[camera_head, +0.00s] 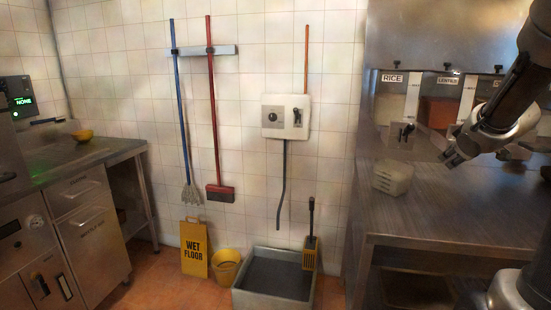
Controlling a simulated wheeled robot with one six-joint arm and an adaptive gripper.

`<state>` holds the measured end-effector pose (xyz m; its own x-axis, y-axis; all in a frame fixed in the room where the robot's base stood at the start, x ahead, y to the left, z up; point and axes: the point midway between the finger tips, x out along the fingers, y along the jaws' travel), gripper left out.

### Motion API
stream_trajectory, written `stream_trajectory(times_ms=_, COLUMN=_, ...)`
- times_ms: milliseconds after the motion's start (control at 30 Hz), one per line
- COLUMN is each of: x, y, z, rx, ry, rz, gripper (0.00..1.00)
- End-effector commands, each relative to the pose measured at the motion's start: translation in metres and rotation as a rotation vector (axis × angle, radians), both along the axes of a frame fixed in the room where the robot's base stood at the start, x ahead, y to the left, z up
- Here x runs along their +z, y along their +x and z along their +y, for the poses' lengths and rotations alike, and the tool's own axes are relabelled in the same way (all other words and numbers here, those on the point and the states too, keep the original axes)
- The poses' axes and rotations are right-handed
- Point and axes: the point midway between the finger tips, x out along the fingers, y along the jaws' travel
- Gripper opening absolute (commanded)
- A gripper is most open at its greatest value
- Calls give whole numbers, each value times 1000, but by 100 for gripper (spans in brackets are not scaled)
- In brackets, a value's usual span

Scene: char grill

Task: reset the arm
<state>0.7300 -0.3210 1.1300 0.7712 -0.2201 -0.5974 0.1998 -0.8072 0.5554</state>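My arm (520,90) reaches in from the right edge and hangs over the steel counter (450,210) on the right. My gripper (449,157) is at its end, tilted down and to the left, above the counter. Nothing clearly shows between its fingers, which are too small to tell open from shut. A clear square container (393,178) stands on the counter, left of and a little below the gripper in the picture, apart from it.
Dispensers labelled RICE (392,78) and LENTILS (447,81) stand behind the counter. A floor basin (272,284), yellow bucket (226,268) and wet floor sign (194,248) stand by the tiled wall. A yellow bowl (82,135) sits on the left counter.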

Motion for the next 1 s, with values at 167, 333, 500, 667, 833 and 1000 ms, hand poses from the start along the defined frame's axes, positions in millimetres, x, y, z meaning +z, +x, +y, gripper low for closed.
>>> stream_trajectory(times_ms=167, x=-33, y=-123, z=3, rx=-406, ry=192, rz=283, gripper=32)
stream_trajectory(times_ms=333, x=-39, y=-232, z=91, rx=-559, ry=432, rz=503, gripper=32)
stream_trajectory(times_ms=500, x=-27, y=-271, z=154, rx=-462, ry=547, rz=520, gripper=32)
stream_trajectory(times_ms=667, x=-11, y=-271, z=170, rx=-367, ry=542, rz=454, gripper=32)
stream_trajectory(times_ms=833, x=-10, y=-269, z=173, rx=-349, ry=537, rz=454, gripper=32)
stream_trajectory(times_ms=1000, x=-10, y=-269, z=173, rx=-350, ry=536, rz=453, gripper=32)
